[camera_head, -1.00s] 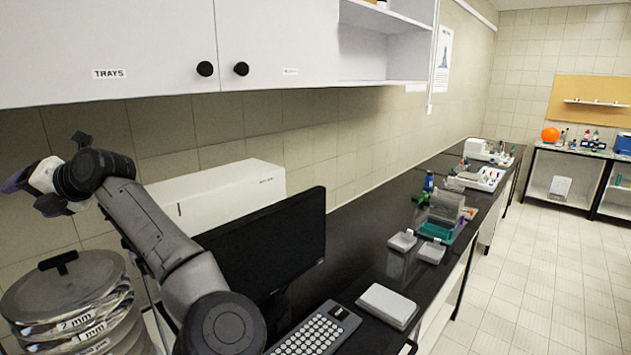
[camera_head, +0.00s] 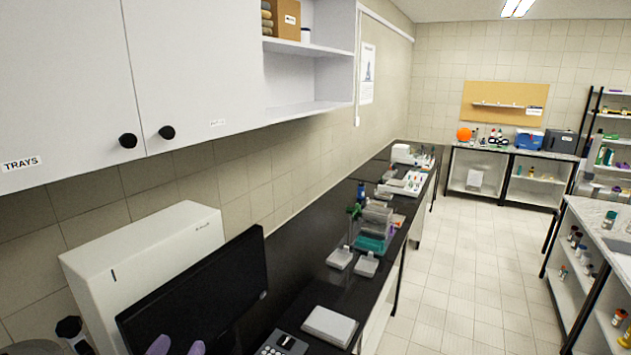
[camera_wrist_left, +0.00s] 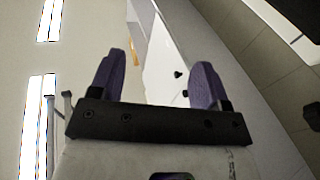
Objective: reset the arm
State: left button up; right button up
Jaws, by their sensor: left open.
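My left gripper (camera_head: 178,347) shows only as two purple fingertips at the bottom edge of the head view, in front of the black monitor (camera_head: 200,297). In the left wrist view the left gripper (camera_wrist_left: 157,82) is open, with its two purple fingers well apart and nothing between them. That view looks up past the white cabinets toward the ceiling lights. Most of my left arm is outside the head view. My right gripper is in neither view.
White wall cabinets (camera_head: 190,65) hang above the black counter (camera_head: 290,262). A white box-shaped device (camera_head: 150,262) stands behind the monitor. A keyboard (camera_head: 280,344), a light flat device (camera_head: 330,327) and lab items line the counter. The tiled floor (camera_head: 470,275) at right is clear.

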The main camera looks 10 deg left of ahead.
pick_arm(q)
jog(key=s+d+f+m+g+h+p, duration=0.1)
jog(key=s+d+f+m+g+p, duration=0.1)
jog(key=s+d+f+g, duration=0.55)
jog(key=s+d+f+g+p, duration=0.1)
jog(key=s+f+g, duration=0.1)
jog(key=s, duration=0.6)
jog(key=s+d+f+g+p, duration=0.2)
jog(key=s+f, duration=0.3)
jog(key=s, duration=0.3)
jog(key=s+d+f+m+g+p, duration=0.1)
jog(key=s+f+g, duration=0.3)
jog(key=s, duration=0.4)
jog(key=shift+s+d+p, duration=0.2)
jog(key=shift+d+p, duration=0.15)
jog(key=shift+d, duration=0.35)
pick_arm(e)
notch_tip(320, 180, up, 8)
